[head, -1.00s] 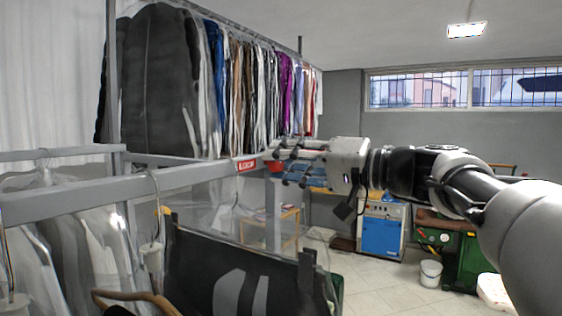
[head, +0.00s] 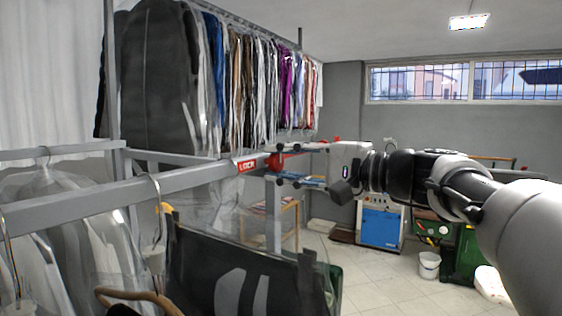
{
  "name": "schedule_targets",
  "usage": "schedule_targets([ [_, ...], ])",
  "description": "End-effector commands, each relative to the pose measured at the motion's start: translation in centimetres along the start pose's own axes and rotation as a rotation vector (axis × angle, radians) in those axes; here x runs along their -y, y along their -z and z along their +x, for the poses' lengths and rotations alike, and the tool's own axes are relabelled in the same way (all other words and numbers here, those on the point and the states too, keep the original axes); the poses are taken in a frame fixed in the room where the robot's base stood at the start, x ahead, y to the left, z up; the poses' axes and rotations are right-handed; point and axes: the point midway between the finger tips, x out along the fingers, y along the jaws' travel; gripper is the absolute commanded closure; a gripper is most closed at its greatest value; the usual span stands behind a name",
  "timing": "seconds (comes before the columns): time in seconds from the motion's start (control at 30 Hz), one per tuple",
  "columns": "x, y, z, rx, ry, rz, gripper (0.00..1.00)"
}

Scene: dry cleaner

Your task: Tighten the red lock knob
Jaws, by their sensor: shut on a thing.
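The red lock knob (head: 275,162) sits at the end of the grey rail (head: 190,178), just right of a red label reading LOCK (head: 247,165). My gripper (head: 285,164) reaches in from the right and is shut on the knob, with one finger above it and one below. The fingers partly hide the knob, so its exact turn cannot be told.
Bagged clothes (head: 65,225) and a dark garment bag (head: 240,270) hang below the rail in front. A dense row of garments (head: 235,85) hangs behind. A blue and white machine (head: 380,222) and a white bucket (head: 429,265) stand on the floor at right.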

Motion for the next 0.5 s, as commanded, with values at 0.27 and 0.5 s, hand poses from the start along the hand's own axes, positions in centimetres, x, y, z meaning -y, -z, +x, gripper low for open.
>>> schedule_targets([
  [0.27, -0.02, 0.01, 0.00, 0.000, 0.000, 0.006, 0.93],
  [0.5, -0.02, 0.01, 0.00, 0.000, 0.000, 0.005, 0.61],
])
